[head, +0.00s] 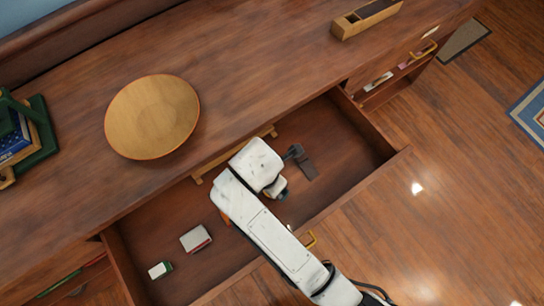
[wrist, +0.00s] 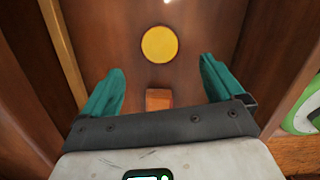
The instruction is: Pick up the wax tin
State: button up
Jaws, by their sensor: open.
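A round yellow tin (wrist: 159,44), which looks like the wax tin, lies flat on the brown drawer floor in the wrist view. My gripper (wrist: 161,67) is open, its two teal fingers spread to either side below the tin in the picture. Nothing is held between them, and the tin lies ahead of the fingertips. In the head view my white arm reaches over the open drawer (head: 345,145). The arm hides the yellow tin there, and the fingers cannot be made out.
An orange-brown block (wrist: 158,99) shows between the fingers. A grey-and-red box (head: 196,238) and a small white-and-green item (head: 160,269) lie at the drawer's left. A wooden dish (head: 152,117) and a wooden box (head: 350,25) stand on the top above. Drawer walls enclose the space.

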jog(key=f, duration=0.8)
jog(key=shift+w+d+f+b, duration=0.15)
jog(key=shift+w+d+b, duration=0.15)
jog(key=shift+w+d, duration=0.1)
jog(key=c, duration=1.2)
